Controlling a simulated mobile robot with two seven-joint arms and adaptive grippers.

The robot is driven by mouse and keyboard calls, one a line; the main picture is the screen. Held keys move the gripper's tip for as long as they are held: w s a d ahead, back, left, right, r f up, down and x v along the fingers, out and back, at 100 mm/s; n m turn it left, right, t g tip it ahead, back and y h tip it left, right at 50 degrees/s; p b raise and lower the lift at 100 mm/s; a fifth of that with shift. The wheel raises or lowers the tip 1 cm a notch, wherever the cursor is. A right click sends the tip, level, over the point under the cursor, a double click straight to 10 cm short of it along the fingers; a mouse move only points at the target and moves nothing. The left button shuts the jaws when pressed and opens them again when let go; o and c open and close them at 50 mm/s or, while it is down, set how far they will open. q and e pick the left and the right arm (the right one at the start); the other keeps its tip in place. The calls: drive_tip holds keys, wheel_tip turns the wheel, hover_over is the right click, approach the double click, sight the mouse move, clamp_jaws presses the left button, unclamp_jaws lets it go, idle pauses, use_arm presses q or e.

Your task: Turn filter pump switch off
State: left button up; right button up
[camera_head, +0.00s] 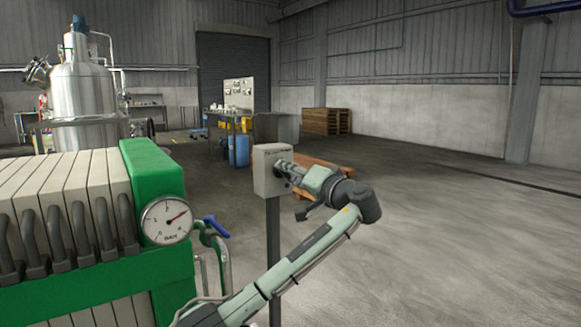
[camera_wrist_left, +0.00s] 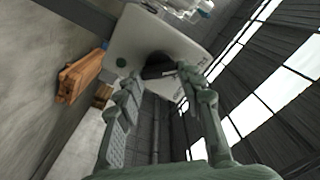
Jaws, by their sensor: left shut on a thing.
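The filter pump switch box (camera_head: 267,172) is a light grey box on a dark upright post, right of the green filter press. In the left wrist view the pale box face (camera_wrist_left: 140,38) is tilted and carries a small green spot. A dark switch knob (camera_wrist_left: 158,66) sits on this face, between the fingertips. My left gripper (camera_head: 284,168) is at the front of the box, and its fingers (camera_wrist_left: 160,75) are shut on the knob. In the head view the gripper hides the knob. The knob's exact setting cannot be read. My right gripper is not in view.
The green filter press (camera_head: 158,172) with a round pressure gauge (camera_head: 167,220) and a blue-handled valve (camera_head: 216,227) stands close at left. Behind are a steel tank (camera_head: 84,90), a blue drum (camera_head: 238,150) and wooden pallets (camera_head: 325,121). Open floor lies at right.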

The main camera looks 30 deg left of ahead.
use_arm(q)
drive_tip(key=shift+f+m+p, duration=0.15)
drive_tip(key=shift+m+p, duration=0.05)
drive_tip(key=shift+m, duration=1.95)
drive_tip(key=shift+f+m+p, duration=0.1)
drive_tip(key=shift+m+p, duration=0.1)
drive_tip(key=shift+m, duration=1.95)
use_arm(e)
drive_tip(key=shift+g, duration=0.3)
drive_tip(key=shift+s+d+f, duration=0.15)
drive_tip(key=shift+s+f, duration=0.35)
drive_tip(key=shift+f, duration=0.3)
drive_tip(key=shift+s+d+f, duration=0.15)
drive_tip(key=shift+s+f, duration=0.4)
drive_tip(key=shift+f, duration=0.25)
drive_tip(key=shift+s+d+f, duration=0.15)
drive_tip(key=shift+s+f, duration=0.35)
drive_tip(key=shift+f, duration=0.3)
use_arm(q)
drive_tip(key=o, duration=1.2)
drive_tip(key=shift+c, duration=0.2)
drive_tip(key=shift+r, duration=0.1)
drive_tip(key=shift+d, duration=0.15)
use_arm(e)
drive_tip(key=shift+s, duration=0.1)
use_arm(q)
drive_tip(key=v, duration=1.2)
